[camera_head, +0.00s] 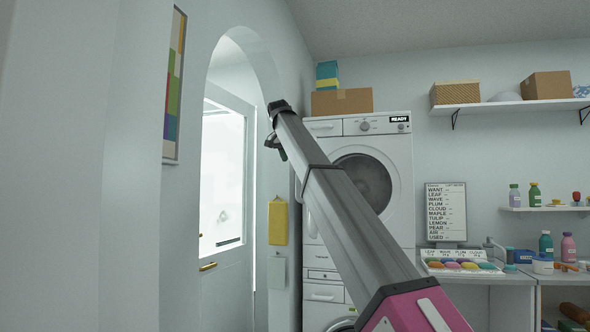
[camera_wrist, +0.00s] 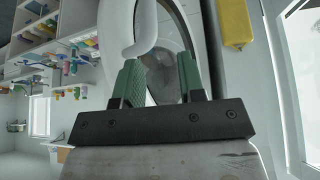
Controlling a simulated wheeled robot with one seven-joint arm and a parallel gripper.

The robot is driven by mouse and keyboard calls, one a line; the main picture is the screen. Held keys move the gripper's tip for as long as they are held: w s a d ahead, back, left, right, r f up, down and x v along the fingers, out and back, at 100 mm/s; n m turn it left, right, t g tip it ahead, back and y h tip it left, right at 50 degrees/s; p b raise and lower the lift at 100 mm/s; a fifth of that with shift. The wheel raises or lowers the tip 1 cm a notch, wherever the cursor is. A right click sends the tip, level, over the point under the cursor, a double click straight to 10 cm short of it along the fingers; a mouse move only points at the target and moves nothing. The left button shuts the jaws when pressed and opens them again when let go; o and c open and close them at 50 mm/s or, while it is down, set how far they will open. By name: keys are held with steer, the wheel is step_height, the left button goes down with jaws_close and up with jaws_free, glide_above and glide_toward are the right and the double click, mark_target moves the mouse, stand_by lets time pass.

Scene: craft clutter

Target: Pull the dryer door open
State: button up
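The white dryer (camera_head: 405,160) stands on top of another white unit, its panel reading READY. Its round door (camera_head: 368,182) has dark glass and looks shut in the head view, though my arm covers its left part. My gripper (camera_head: 278,147) is in front of the dryer's left side, small and dark in the head view. In the wrist view my gripper (camera_wrist: 162,78) has two green fingers apart, with the dark door glass (camera_wrist: 168,62) behind the gap. A white curved part (camera_wrist: 145,28) lies just beyond the fingers; I cannot tell whether they touch it.
An archway with a white door (camera_head: 225,180) is left of the dryer. A yellow hanging item (camera_head: 278,222) is on the wall between them. Boxes (camera_head: 342,101) sit on the dryer. Right are a word board (camera_head: 446,212), shelves and a cluttered counter (camera_head: 500,277).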

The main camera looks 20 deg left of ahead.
steer(key=f+t, duration=0.1)
steer(key=f, duration=0.1)
steer(key=s+f+m+t+h, duration=0.1)
steer(key=f+t, duration=0.1)
steer(key=f+m+t+h, duration=0.1)
steer(key=f+t, duration=0.1)
steer(key=shift+s+d+f, duration=0.3)
steer(key=shift+s+f, duration=0.05)
steer(key=shift+f, duration=0.05)
steer(key=t+h, duration=0.2)
steer(key=t, duration=0.5)
glide_toward(297, 179)
steer(key=x, duration=1.1)
steer(key=shift+w+a+r, duration=0.1)
steer(key=shift+c, duration=0.3)
jaws_close()
